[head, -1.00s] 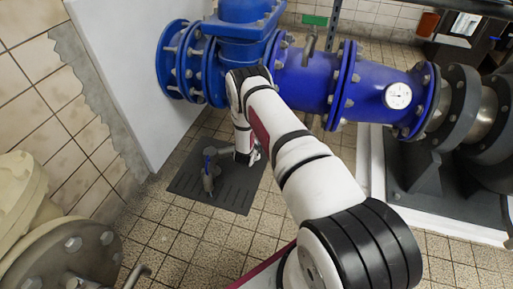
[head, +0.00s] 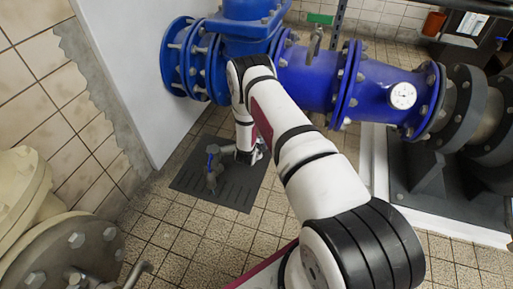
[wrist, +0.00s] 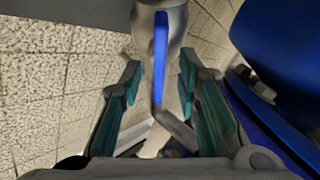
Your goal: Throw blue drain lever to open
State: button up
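The drain valve (head: 212,176) is a small grey fitting standing over the dark floor grate, with a small blue lever (head: 211,150) at its upper part. In the wrist view the blue lever (wrist: 160,58) stands upright in the picture in front of a grey metal body. My gripper (head: 246,157) is just right of the valve in the head view, partly hidden by my arm. In the wrist view my gripper (wrist: 158,85) is open, with teal-padded fingers on either side of the lever's line. Gaps show between the lever and both fingers.
The dark floor grate (head: 236,193) lies under the valve. A large blue pipe (head: 310,75) with bolted flanges and a gauge (head: 402,95) runs behind my arm. A pale wall panel (head: 125,70) stands at left. A cream flanged fitting (head: 75,245) fills the lower left.

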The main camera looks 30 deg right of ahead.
jog(key=v, duration=0.9)
jog(key=shift+d+r, duration=0.1)
